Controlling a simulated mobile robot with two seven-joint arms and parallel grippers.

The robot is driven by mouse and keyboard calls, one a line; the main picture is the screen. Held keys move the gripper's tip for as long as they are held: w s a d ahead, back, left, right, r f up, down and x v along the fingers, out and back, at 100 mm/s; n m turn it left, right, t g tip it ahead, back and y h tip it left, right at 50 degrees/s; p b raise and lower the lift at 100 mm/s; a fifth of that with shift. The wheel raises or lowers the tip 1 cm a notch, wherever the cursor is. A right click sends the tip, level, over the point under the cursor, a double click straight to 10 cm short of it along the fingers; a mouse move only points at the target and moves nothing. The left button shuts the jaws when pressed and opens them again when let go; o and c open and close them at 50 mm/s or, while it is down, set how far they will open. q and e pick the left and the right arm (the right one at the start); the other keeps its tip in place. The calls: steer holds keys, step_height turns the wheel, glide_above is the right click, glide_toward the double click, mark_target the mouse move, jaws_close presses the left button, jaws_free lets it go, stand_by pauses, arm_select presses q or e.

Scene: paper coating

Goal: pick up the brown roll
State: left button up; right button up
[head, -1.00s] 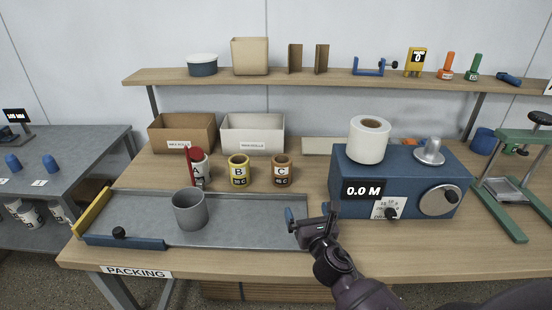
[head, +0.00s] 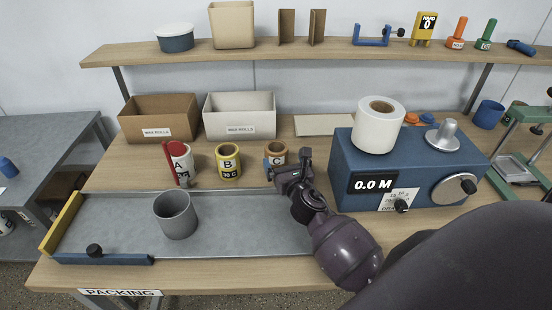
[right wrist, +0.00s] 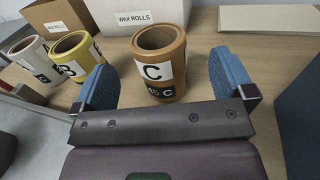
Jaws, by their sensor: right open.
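The brown roll (head: 275,147), labelled C, stands upright on the table at the right end of a row of three rolls. My right gripper (head: 282,168) is at its near side and hides its lower part in the head view. In the right wrist view, the brown roll (right wrist: 165,52) stands straight ahead, with the blue fingers of the open right gripper (right wrist: 166,82) to either side of its near part. My left gripper is not in view.
The white wax rolls box (head: 238,121) is behind. A grey cup (head: 175,215) stands on the metal tray (head: 230,240). A blue machine (head: 365,160) stands to the right.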

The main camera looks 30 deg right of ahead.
mark_target(277, 149)
steer(key=shift+x, duration=0.85)
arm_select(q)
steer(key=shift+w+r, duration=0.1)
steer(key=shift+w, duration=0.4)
arm_select(e)
steer(key=shift+x, duration=2.35)
steer(key=shift+a+f, duration=0.1)
steer(key=shift+a, duration=0.1)
